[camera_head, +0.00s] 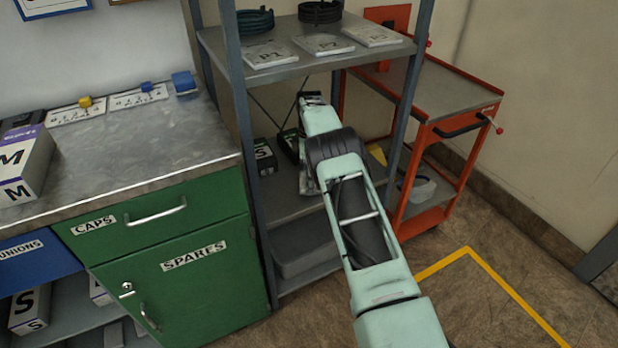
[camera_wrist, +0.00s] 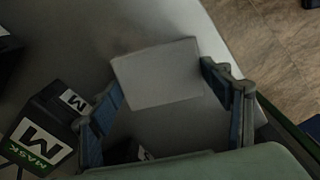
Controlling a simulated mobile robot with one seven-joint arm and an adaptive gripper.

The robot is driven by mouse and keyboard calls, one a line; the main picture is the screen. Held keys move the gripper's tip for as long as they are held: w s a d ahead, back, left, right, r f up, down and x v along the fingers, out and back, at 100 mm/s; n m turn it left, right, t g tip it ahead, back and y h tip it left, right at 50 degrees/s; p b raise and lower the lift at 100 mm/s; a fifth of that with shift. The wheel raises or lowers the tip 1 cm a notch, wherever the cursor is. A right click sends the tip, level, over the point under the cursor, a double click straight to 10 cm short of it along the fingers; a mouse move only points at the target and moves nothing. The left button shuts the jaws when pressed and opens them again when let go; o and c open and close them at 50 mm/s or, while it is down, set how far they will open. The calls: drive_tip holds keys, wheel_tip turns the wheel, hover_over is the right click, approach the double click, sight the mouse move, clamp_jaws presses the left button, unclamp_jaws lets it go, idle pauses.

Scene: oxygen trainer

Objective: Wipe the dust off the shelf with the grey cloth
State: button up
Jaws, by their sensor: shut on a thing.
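The grey cloth (camera_wrist: 152,62) shows in the wrist view as a flat, pale grey rectangle between my fingers. My gripper (camera_wrist: 160,82) is shut on it, with one blue-padded finger at each side. The grey shelf surface (camera_wrist: 60,45) lies beneath; I cannot tell whether the cloth touches it. In the head view my arm reaches into the rack at its middle shelf (camera_head: 285,207), and the arm hides the cloth and my fingertips. I cannot make out distinct dust on the shelf.
A black-and-green mask box (camera_wrist: 40,135) stands left of my gripper, close to the left finger. Dark boxes (camera_head: 264,158) also show in the head view. The upper shelf (camera_head: 290,68) holds labelled plates and coiled hoses above my arm. An orange trolley (camera_head: 450,115) stands right.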

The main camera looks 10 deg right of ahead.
sight(289, 194)
drive_tip(key=shift+f+b, duration=0.3)
drive_tip(key=shift+f, duration=0.1)
drive_tip(key=shift+w+d+f+b, duration=0.15)
drive_tip(key=shift+w+d+b, duration=0.05)
drive_tip(key=shift+d+b, duration=0.25)
drive_tip(key=shift+w+d+b, duration=0.25)
drive_tip(key=shift+d+b, duration=0.45)
drive_tip(key=shift+b, duration=0.1)
drive_tip(key=shift+w+d+b, duration=0.15)
drive_tip(key=shift+d+b, duration=0.3)
drive_tip(key=shift+d, duration=0.15)
drive_tip(key=shift+s+a+p, duration=0.15)
drive_tip(key=shift+s+a, duration=0.05)
drive_tip(key=shift+a, duration=0.3)
drive_tip(key=shift+s+a+p, duration=0.15)
drive_tip(key=shift+s+a, duration=0.05)
drive_tip(key=shift+a, duration=0.3)
drive_tip(key=shift+s+a+f, duration=0.1)
drive_tip(key=shift+s+a, duration=0.2)
drive_tip(key=shift+a, duration=0.55)
drive_tip(key=shift+s+a+p, duration=0.15)
drive_tip(key=shift+s+a, duration=0.25)
drive_tip(key=shift+a, duration=0.75)
drive_tip(key=shift+s+a+p, duration=0.2)
drive_tip(key=shift+s+a, duration=0.15)
drive_tip(key=shift+a, duration=0.85)
drive_tip(key=shift+s+a+p, duration=0.15)
drive_tip(key=shift+s+a, duration=0.25)
drive_tip(key=shift+a, duration=0.75)
